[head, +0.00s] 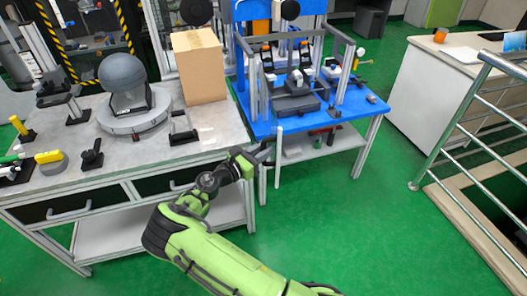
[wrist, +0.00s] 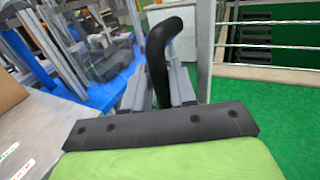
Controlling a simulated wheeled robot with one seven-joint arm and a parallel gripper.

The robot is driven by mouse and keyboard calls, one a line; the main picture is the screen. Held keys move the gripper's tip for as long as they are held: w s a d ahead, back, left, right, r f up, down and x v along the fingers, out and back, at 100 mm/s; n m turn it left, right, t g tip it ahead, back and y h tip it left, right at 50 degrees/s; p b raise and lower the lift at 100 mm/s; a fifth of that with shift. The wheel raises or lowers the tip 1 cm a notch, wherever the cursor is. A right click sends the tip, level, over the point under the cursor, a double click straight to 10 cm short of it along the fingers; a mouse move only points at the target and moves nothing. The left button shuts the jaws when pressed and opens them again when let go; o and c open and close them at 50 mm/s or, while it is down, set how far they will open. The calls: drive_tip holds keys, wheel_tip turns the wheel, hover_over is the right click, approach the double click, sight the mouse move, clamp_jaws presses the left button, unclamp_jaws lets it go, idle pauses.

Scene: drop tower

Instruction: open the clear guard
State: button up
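The clear guard (head: 278,158) shows as pale upright frame bars at the front left corner of the blue table; its clear pane is hard to make out. In the wrist view a pale upright bar of it (wrist: 205,50) stands just right of the fingers. A black curved handle (wrist: 165,38) runs between the fingertips. My gripper (head: 262,153) is at this handle beside the guard's bars. In the wrist view the gripper (wrist: 160,78) has one finger on each side of the handle, closed against it. The handle's lower part is hidden between the fingers.
The blue table (head: 345,122) carries a framed rig. Left of it a grey workbench (head: 215,135) holds a cardboard box (head: 200,68) and a grey dome (head: 122,72). A metal railing (head: 450,125) stands at right. Green floor (head: 340,215) is clear in front.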

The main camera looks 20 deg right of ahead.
drive_tip(key=shift+o, duration=1.4)
drive_tip(key=shift+w+d, duration=0.1)
drive_tip(key=shift+w, duration=0.1)
drive_tip(key=shift+s, duration=0.1)
drive_tip(key=p+v, duration=0.2)
drive_tip(key=v, duration=1.3)
drive_tip(key=shift+s+a, duration=0.2)
drive_tip(key=shift+a, duration=0.15)
